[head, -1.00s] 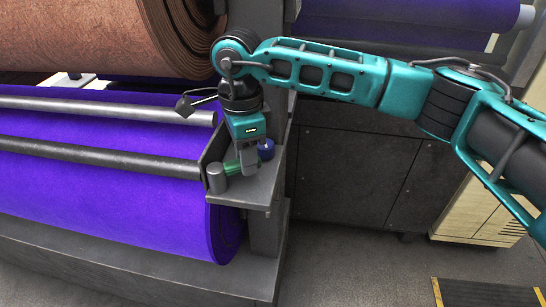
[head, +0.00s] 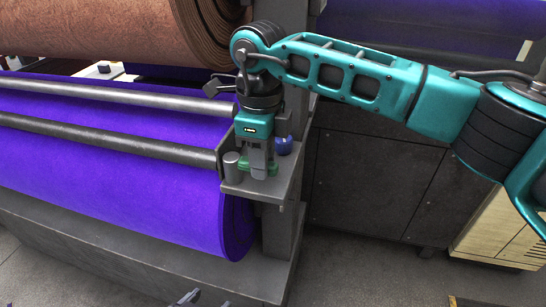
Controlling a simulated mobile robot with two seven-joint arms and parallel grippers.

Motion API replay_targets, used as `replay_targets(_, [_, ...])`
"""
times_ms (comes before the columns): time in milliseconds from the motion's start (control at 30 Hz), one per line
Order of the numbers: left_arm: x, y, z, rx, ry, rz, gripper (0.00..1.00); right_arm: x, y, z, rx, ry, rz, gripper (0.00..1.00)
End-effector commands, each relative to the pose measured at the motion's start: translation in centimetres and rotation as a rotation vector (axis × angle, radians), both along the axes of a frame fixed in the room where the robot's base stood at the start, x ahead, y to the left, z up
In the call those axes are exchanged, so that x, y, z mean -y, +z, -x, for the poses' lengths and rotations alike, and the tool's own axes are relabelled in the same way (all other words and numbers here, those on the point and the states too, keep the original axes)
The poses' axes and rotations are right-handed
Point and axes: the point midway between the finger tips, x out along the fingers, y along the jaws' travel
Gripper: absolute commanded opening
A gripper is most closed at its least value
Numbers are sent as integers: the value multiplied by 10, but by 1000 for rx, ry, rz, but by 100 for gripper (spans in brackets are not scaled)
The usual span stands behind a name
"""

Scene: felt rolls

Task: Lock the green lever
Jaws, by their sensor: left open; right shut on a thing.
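The green lever (head: 244,167) lies low on the grey bracket shelf at the end of the rollers, beside a short grey cylinder (head: 232,166). A blue knob (head: 283,146) stands just right of the gripper. My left gripper (head: 186,298) shows only its tips at the bottom edge, open and far below the lever.
A purple felt roll (head: 110,170) lies under two metal bars (head: 120,96) on the left. A brown felt roll (head: 120,30) hangs above. A dark cabinet (head: 370,180) stands behind on the right.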

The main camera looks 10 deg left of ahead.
Motion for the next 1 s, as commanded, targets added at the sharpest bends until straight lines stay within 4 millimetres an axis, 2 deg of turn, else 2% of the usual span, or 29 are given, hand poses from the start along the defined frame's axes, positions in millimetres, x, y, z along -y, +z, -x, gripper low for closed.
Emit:
replay_targets(367, [-1,1,0,1,0,-1,67,-1,0,0,-2,-14,0,0])
replay_targets(400, [-1,1,0,1,0,-1,67,-1,0,0,-2,-14,0,31])
replay_targets(633, [-2,0,0,1,1,-3,67,-1,0,0,-1,-10,0,53])
replay_targets(867, [-2,-1,0,-3,2,-5,67,-1,0,0,-1,-8,0,53])
replay_targets(1000, [-3,-2,1,-6,2,-5,67,-1,11,0,1,-8,-2,53])
